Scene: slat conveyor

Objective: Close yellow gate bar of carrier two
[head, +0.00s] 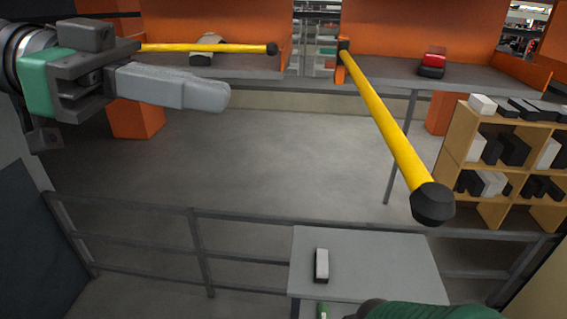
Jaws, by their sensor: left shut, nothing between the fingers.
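Two orange carriers stand at the back. The right carrier (455,88) has a yellow gate bar (385,120) hinged at its left post; the bar is swung out towards me, with its black end cap (432,203) nearest. The left carrier (262,72) has its own yellow bar (225,48) lying across its front. No number shows on either carrier, so I cannot tell which is two by a label. My left gripper (222,97) is at the upper left, shut and empty, in front of the left carrier and left of the swung-out bar, apart from it. My right gripper is not seen.
A red and black object (432,65) sits on the right carrier, and a pale one (208,50) on the left carrier. A wooden shelf (467,140) with boxes stands right. A grey railing (240,217) and small table (375,262) are below. Open floor lies between.

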